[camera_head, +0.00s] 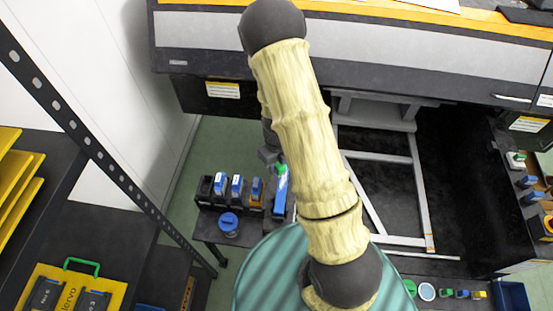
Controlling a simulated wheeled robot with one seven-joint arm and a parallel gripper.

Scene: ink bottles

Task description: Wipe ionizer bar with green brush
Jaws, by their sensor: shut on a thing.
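My pale-sleeved arm reaches away from me across the middle of the view and hides part of what lies behind it. My gripper (270,155) is a small dark shape beyond the arm, low over the back of the bottle rack. It is shut on a small bright green thing (281,168), which seems to be the green brush. Its fingers and most of the brush are too small or hidden to make out. A blue upright piece (279,194) shows just below the green. I cannot make out the ionizer bar with certainty.
A dark rack (204,192) holds several bottles with blue and orange parts. A round blue-lidded container (228,224) stands in front. A large grey machine (400,50) spans the back. A perforated upright (80,130) and a yellow tray (75,290) are at left.

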